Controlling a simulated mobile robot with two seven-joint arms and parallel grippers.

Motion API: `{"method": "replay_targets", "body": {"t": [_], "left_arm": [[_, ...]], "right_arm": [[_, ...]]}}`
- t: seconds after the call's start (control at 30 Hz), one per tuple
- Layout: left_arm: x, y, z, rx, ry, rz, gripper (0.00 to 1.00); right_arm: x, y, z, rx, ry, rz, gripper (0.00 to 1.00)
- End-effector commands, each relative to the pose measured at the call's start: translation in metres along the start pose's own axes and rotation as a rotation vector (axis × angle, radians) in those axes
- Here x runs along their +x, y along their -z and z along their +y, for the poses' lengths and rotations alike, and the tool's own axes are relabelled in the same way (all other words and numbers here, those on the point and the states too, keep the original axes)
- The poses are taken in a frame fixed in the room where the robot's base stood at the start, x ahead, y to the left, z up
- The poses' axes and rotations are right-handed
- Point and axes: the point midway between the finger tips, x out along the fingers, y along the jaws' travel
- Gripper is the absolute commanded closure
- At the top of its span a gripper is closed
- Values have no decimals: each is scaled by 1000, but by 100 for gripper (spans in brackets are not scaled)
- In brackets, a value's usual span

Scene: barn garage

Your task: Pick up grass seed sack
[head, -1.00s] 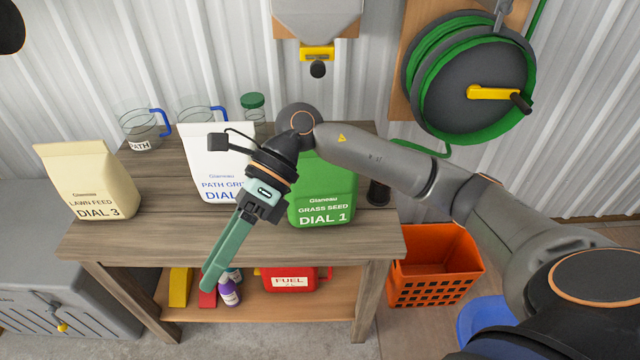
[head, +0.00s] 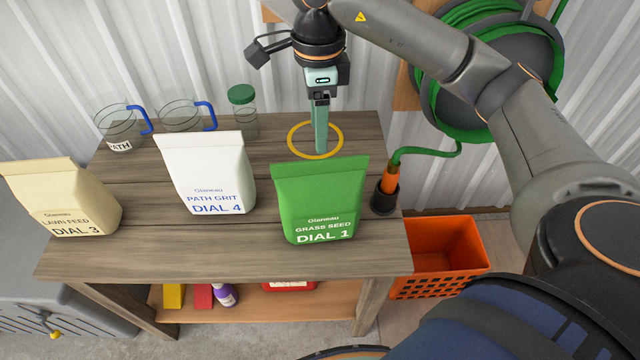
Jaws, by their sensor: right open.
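The grass seed sack (head: 320,205) is green, marked "GRASS SEED DIAL 1", and stands upright at the front right of the wooden bench (head: 170,240). My right gripper (head: 320,145) is open and empty, pointing down behind the sack, over a yellow ring (head: 292,146) on the bench top. Its fingers show edge-on, one hiding the other. I see no contact with the sack. My left gripper is not in view.
A white path grit sack (head: 205,180) and a cream lawn feed sack (head: 65,200) stand to the left. Two clear jugs (head: 118,125) and a green-lidded jar (head: 242,115) are behind. A hose nozzle (head: 387,185) in a dark holder is right of the green sack. An orange crate (head: 440,285) is beside the bench.

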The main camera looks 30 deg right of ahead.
Motion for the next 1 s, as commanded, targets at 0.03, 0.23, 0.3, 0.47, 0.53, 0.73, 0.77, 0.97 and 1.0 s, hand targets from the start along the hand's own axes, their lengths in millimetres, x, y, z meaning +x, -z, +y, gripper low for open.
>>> {"method": "replay_targets", "body": {"t": [0.03, 0.23, 0.3, 0.47, 0.53, 0.73, 0.77, 0.97, 1.0], "left_arm": [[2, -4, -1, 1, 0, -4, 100], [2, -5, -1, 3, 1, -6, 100], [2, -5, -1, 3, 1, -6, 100], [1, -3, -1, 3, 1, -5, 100], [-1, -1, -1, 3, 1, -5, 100], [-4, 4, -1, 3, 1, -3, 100], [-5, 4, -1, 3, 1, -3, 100], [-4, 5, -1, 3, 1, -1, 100], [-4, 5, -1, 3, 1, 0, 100]], "right_arm": [[12, 0, 1, -2, -5, 1, 38], [37, 0, 1, -1, -3, 1, 38], [43, 0, 0, -1, -2, -1, 38], [52, 1, 0, -1, -3, 0, 38], [61, 2, 1, -2, -3, 1, 38], [90, 3, 0, -2, -3, 0, 38], [93, 3, 0, -2, -2, -2, 38], [99, 2, 0, -2, 0, -2, 38], [99, 2, 0, -2, 1, -2, 38]]}}
